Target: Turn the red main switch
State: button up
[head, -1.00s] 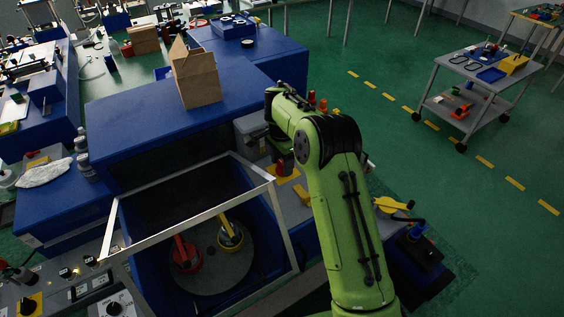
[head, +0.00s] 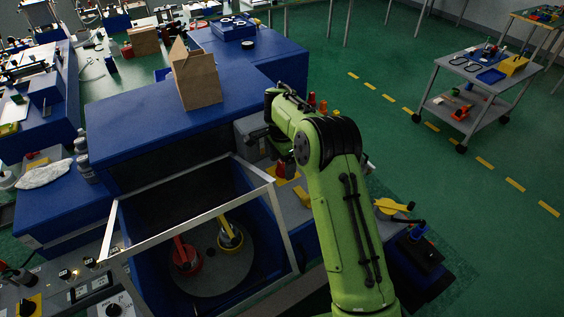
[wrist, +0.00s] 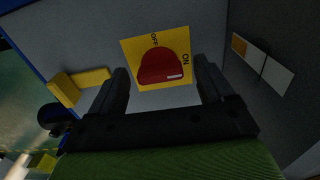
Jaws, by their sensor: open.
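The red main switch (wrist: 160,66) is a round red knob with a small white mark, on a yellow plate (wrist: 183,45) lettered OFF and ON. The white mark is on the knob's lower right in the wrist view. In the head view the red switch (head: 281,169) shows partly, beside my arm. My gripper (wrist: 161,80) is open, with one dark finger on each side of the knob. Gaps show between fingers and knob in the picture; how far the fingertips are from the plate, I cannot tell.
A yellow part (wrist: 80,86) stands out left of the switch in the wrist view. Pale labels (wrist: 262,62) are on the right. In the head view, an open-topped blue enclosure (head: 262,225) with a light frame holds a red and a yellow handle. A cardboard box (head: 197,78) stands behind.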

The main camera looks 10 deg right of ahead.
aim_at(282, 166)
notch_tip(282, 166, up, 16)
jog(key=p, duration=0.3)
jog(key=shift+f, duration=0.1)
